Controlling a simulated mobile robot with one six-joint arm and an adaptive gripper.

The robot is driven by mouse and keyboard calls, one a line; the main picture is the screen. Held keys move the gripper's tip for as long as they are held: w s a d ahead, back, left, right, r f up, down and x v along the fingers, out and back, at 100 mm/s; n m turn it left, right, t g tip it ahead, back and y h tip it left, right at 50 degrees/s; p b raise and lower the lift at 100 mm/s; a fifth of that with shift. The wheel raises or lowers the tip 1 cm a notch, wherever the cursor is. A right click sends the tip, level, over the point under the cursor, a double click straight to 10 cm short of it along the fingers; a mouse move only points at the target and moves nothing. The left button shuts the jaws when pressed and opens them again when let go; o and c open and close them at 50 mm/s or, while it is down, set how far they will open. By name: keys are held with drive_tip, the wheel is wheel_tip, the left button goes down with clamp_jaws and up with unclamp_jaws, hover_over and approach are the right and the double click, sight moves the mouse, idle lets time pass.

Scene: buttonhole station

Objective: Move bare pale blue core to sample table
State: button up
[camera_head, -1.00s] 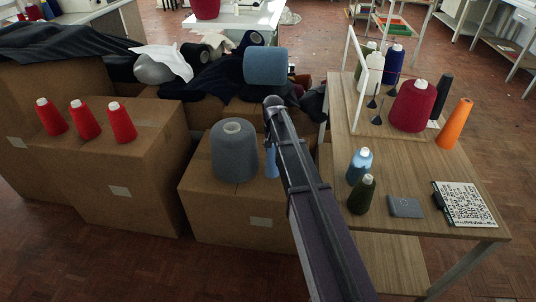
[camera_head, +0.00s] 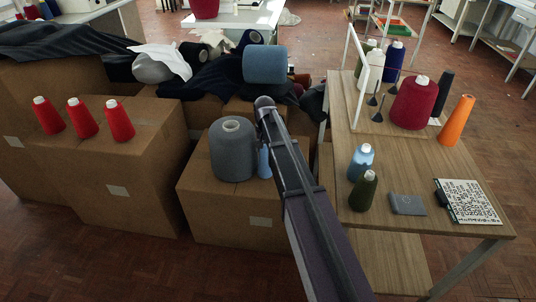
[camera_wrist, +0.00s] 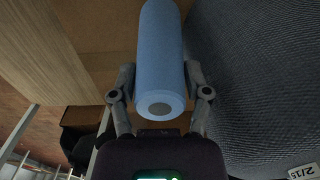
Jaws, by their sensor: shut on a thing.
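The bare pale blue core (camera_wrist: 160,50) is a smooth cylinder between the two fingers of my gripper (camera_wrist: 160,78) in the wrist view. The fingers are shut on it, one on each side. In the head view a slim part of the core (camera_head: 264,162) shows between the large grey yarn cone and my arm, which hides the gripper. The core appears close beside the grey cone (camera_head: 233,155); I cannot tell whether they touch or whether it is clear of the box. The wooden sample table (camera_head: 425,160) stands to the right of my arm.
The grey cone stands on a cardboard box (camera_head: 225,215). The table holds blue (camera_head: 361,162) and dark green (camera_head: 363,190) cones, a grey swatch (camera_head: 407,204), a patterned card (camera_head: 468,201), a white frame (camera_head: 358,75) and larger cones behind. Its middle has bare room.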

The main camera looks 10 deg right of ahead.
drive_tip(key=shift+f+b, duration=0.6)
drive_tip(key=shift+f, duration=0.3)
drive_tip(key=shift+f, duration=0.15)
drive_tip(key=o, duration=0.7)
drive_tip(key=shift+c, duration=0.2)
wheel_tip(320, 180, up, 12)
drive_tip(key=p, duration=1.2)
drive_tip(key=shift+r, duration=0.2)
